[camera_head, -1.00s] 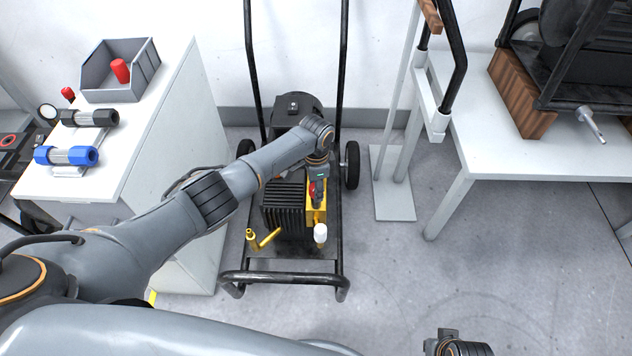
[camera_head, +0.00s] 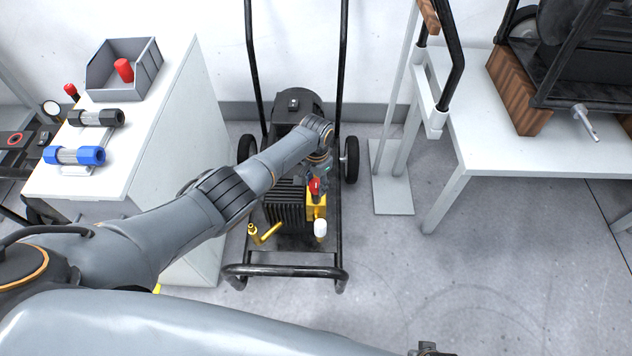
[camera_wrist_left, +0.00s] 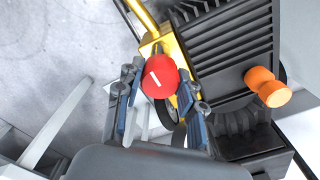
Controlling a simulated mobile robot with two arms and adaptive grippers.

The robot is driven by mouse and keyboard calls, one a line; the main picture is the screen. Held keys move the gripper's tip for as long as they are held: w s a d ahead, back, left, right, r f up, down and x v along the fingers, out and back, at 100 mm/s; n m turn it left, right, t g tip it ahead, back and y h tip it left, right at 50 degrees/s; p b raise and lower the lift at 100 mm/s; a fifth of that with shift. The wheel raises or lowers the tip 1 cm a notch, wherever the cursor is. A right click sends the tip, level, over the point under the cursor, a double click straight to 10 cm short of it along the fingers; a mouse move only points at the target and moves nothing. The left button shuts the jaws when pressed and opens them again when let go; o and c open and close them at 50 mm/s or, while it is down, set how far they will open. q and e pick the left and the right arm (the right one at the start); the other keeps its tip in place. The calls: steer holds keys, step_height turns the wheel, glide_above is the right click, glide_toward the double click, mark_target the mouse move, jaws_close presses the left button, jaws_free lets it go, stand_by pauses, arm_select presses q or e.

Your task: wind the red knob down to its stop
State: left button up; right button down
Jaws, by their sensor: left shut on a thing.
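The red knob (camera_head: 315,188) sits on the yellow pump block (camera_head: 317,208) of the black washer cart. In the left wrist view the red knob (camera_wrist_left: 160,77) shows its round face with a short white mark. My left gripper (camera_head: 317,179) reaches the knob from above. In the wrist view its blue-grey fingers (camera_wrist_left: 160,92) are shut on the knob from both sides. How far the knob is from its stop cannot be seen. Only a dark tip of my right gripper (camera_head: 427,349) shows at the bottom edge; its fingers are hidden.
The cart's black frame (camera_head: 285,271) surrounds the pump, with a white cap (camera_head: 320,228) and a brass fitting (camera_head: 264,236) in front. An orange knob (camera_wrist_left: 267,87) sits beside the black fins. A white cabinet (camera_head: 185,100) stands left, a white table (camera_head: 500,150) right.

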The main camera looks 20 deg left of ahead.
mark_target(316, 183)
arm_select(q)
steer(key=o, duration=1.2)
steer(key=shift+w+r, duration=0.1)
steer(key=shift+r, duration=0.4)
step_height(316, 183, up, 11)
